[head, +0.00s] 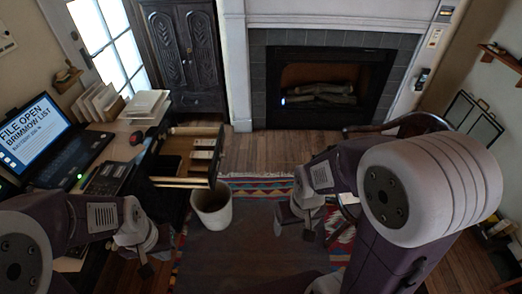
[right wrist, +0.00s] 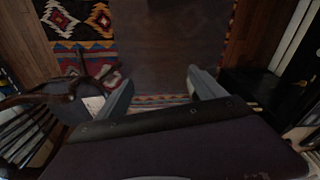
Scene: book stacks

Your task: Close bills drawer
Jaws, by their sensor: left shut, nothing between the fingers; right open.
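The bills drawer (head: 181,182) is pulled out to the right from the desk in the head view. Its inside shows, with a stack of pale papers or bills (head: 204,150) near its front panel. My left gripper (head: 146,264) is shut and empty, below and left of the drawer in the picture, apart from it. My right gripper (head: 293,231) is open and empty, to the right of the drawer and bin, also apart from the drawer. The right wrist view shows its two spread fingers (right wrist: 160,92) over the floor; the drawer is not identifiable there.
A white bin (head: 211,207) stands on the floor just below the drawer front. The desk (head: 122,140) holds a laptop (head: 48,140), a dark device (head: 107,179) and papers. A patterned rug (head: 262,188) and a chair (head: 420,124) lie to the right.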

